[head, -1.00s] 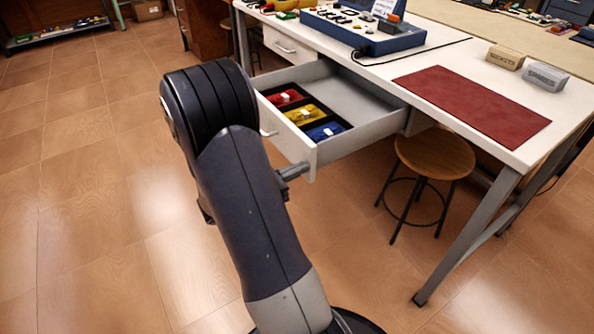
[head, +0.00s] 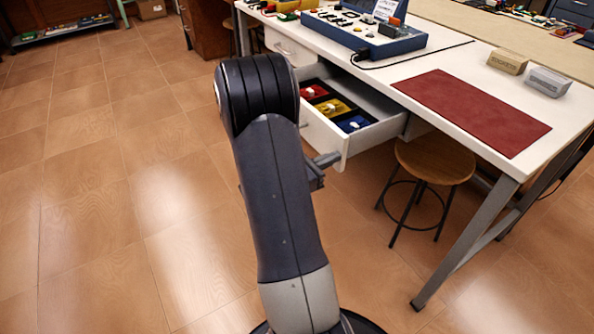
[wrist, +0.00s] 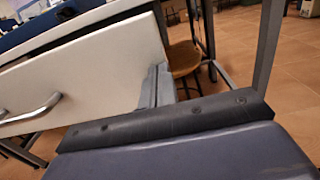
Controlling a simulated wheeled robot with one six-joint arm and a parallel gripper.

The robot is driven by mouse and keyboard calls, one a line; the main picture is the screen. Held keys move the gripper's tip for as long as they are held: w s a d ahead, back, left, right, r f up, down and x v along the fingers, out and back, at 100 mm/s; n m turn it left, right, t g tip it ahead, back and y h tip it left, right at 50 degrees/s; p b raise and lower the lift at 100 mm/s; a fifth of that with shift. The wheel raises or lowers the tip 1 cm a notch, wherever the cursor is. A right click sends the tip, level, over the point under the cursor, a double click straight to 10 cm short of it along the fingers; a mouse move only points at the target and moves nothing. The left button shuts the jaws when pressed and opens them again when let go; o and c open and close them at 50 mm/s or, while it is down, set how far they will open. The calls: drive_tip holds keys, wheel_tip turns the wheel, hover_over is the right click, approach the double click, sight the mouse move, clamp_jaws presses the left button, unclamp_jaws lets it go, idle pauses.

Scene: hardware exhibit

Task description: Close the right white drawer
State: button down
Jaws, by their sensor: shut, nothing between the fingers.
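The right white drawer (head: 325,138) stands partly open under the white workbench. Inside it are a red box (head: 314,92), a yellow box (head: 333,107) and a blue box (head: 354,124) in a black tray. My gripper (head: 331,159) is shut and empty at the right end of the drawer's front panel, and it seems to touch it. In the wrist view the drawer's white front (wrist: 95,68) and its metal handle (wrist: 32,108) fill the left, with my grey fingers (wrist: 157,84) at its right edge.
The white workbench (head: 440,62) carries a red mat (head: 470,110) and a blue apparatus (head: 365,35). A round wooden stool (head: 436,158) stands under it, right of the drawer. Another white drawer (head: 290,46) is shut at the left. The tiled floor at left is clear.

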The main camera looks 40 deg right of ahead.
sight(361, 145)
drive_tip(key=b+x, duration=0.2)
drive_tip(key=x, duration=2.1)
drive_tip(key=shift+d, duration=0.4)
drive_tip(key=shift+d+r, duration=0.1)
drive_tip(key=shift+d, duration=0.3)
drive_tip(key=shift+s+r, duration=0.1)
drive_tip(key=shift+r, duration=0.1)
drive_tip(key=shift+w+a+f, duration=0.15)
drive_tip(key=shift+w+a, duration=0.05)
drive_tip(key=p+v, duration=0.1)
drive_tip(key=v, duration=1.2)
drive_tip(key=shift+a+f, duration=0.15)
drive_tip(key=shift+a, duration=0.3)
drive_tip(key=shift+s+d, duration=0.1)
